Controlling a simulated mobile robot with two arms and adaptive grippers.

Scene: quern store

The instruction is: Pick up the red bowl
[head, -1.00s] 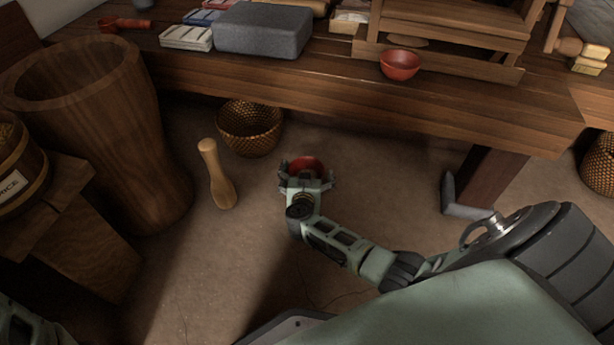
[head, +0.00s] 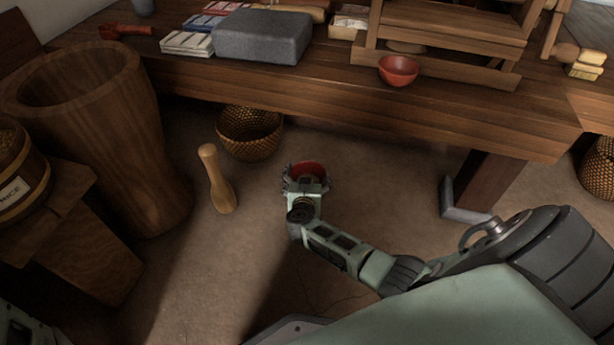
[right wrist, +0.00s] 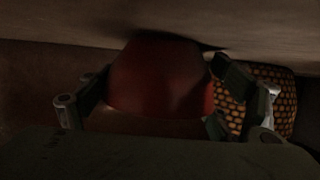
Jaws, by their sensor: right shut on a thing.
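A red bowl (head: 309,168) is on or just above the floor in front of the table; I cannot tell if it touches the floor. My right gripper (head: 307,177) is shut on this bowl, one finger at each side, and hides its near part. In the right wrist view the bowl (right wrist: 160,78) fills the middle, between the fingers (right wrist: 158,98). A second red bowl (head: 398,71) stands on the table near its front edge, apart from my gripper. My left gripper does not show.
A woven basket (head: 249,133) stands on the floor behind the held bowl. A wooden pestle (head: 219,180) stands to its left, beside a tall wooden mortar (head: 118,150). The table edge (head: 400,112) overhangs behind. Floor right of the gripper is clear up to the table leg (head: 488,180).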

